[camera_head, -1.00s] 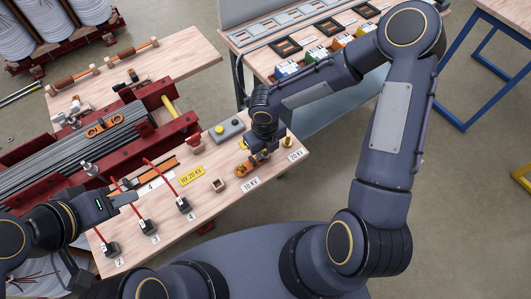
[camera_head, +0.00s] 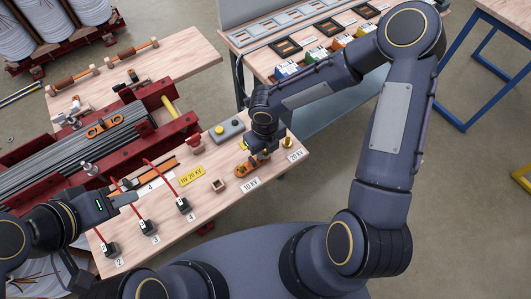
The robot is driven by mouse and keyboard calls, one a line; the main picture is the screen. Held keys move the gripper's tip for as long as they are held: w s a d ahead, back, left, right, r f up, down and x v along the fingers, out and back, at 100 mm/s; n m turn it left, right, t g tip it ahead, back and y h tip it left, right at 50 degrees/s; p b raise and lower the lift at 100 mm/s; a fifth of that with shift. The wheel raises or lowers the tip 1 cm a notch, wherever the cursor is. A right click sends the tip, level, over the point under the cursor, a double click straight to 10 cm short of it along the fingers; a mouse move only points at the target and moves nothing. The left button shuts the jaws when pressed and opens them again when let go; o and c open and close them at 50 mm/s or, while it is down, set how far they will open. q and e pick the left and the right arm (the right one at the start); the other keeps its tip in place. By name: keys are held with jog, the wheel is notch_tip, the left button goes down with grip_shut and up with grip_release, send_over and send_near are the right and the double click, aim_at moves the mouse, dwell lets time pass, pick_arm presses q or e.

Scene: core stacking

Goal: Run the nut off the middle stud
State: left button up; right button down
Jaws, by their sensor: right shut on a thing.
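My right gripper (camera_head: 256,163) points down at the studs near the right end of the wooden bench (camera_head: 215,210). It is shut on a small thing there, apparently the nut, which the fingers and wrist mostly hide. The middle stud is also hidden by the gripper. A brass stud (camera_head: 287,143) shows to the right, by the 20 KV label. An orange-brown part (camera_head: 243,170) lies just left of the fingers, by the 10 KV label. My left gripper (camera_head: 126,199) is over the bench's left part, near the red leads; its finger gap is unclear.
Black blocks with red leads (camera_head: 146,228) stand along the bench front. A small wooden socket (camera_head: 218,185) and a yellow HV 20 KV sign (camera_head: 191,176) lie mid-bench. A grey button box (camera_head: 226,130) sits behind. The red-framed core (camera_head: 80,150) fills the back left.

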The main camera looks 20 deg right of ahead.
dwell(0.5)
jog(key=shift+r+n+p, duration=0.2)
jog(key=shift+n+p, duration=0.5)
jog(key=shift+p, duration=0.05)
jog(key=shift+n+p, duration=0.75)
jog(key=shift+n, duration=0.25)
jog(key=shift+f+n, duration=0.15)
jog(key=shift+n, duration=0.45)
jog(key=shift+p, duration=0.3)
jog(key=shift+n+p, duration=0.6)
jog(key=shift+n, duration=0.1)
jog(key=n+p, duration=0.1)
jog(key=n, duration=0.1)
jog(key=shift+n+p, duration=0.3)
jog(key=shift+p, duration=0.1)
jog(key=shift+n, duration=0.3)
